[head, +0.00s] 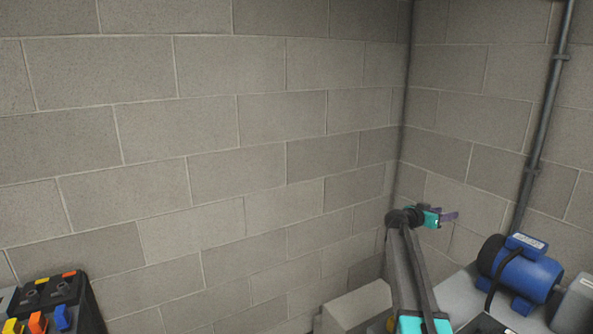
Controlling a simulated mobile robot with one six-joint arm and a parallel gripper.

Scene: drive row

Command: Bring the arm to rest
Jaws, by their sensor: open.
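My gripper (450,217) is at the end of my raised arm (409,270), right of the middle in the head view. It is small and seen from the side, in front of the block wall near the corner. Its jaws are open and I see nothing held between them. The gripper is above and to the left of a blue motor (529,275), apart from it in the picture.
The blue motor stands on a grey surface (456,291) at the lower right. A black unit with coloured parts (52,291) is at the lower left. A dark pipe (543,110) runs up the right wall. Grey block walls (200,140) fill the background.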

